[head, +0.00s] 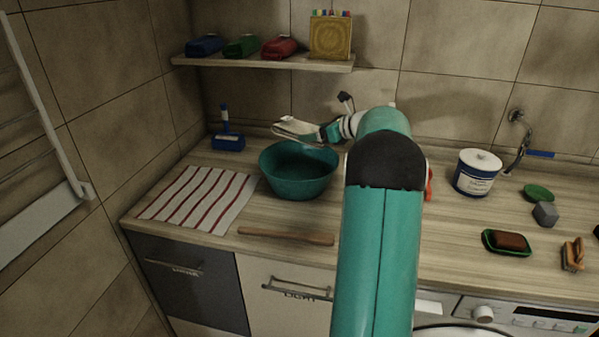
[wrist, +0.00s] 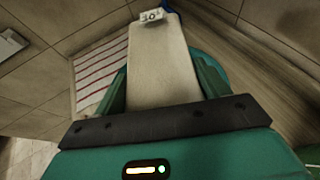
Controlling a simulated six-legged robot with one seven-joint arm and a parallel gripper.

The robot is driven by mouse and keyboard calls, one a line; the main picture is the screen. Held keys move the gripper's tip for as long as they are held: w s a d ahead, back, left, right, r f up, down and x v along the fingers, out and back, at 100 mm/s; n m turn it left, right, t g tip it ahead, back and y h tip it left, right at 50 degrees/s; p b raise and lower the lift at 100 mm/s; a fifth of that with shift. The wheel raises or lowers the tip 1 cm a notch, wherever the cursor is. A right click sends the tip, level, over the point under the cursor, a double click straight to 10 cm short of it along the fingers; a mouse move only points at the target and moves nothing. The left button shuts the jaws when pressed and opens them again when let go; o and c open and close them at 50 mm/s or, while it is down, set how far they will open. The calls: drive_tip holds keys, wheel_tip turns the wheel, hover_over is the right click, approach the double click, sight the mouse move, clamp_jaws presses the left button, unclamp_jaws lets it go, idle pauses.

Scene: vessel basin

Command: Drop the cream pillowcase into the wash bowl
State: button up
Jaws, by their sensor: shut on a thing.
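The cream pillowcase (head: 297,129) is held at the end of my arm, above the wash bowl. In the wrist view the pillowcase (wrist: 162,68) lies flat between the two fingers, with a small white tag marked 30 at its far end. My gripper (head: 329,133) is shut on it; in the wrist view the gripper's fingers (wrist: 160,85) show on both sides of the cloth. The teal wash bowl (head: 298,180) stands on the counter below the cloth. In the wrist view the bowl (wrist: 212,72) is mostly hidden behind the pillowcase and fingers. The bowl's inside looks empty where visible.
A red-striped towel (head: 199,199) lies left of the bowl and a wooden stick (head: 286,236) in front. A blue brush (head: 228,140) stands behind left. A shelf (head: 262,63) with several items hangs above. A white tub (head: 477,172) and soap dish (head: 507,243) are at right.

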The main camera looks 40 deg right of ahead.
wheel_tip(320, 180, down, 3)
drive_tip(key=shift+s+f, duration=0.15)
drive_tip(key=shift+s, duration=0.1)
drive_tip(key=shift+f, duration=0.15)
drive_tip(key=o, duration=1.2)
drive_tip(key=v, duration=1.3)
drive_tip(key=shift+s, duration=0.3)
drive_tip(key=shift+d, duration=0.2)
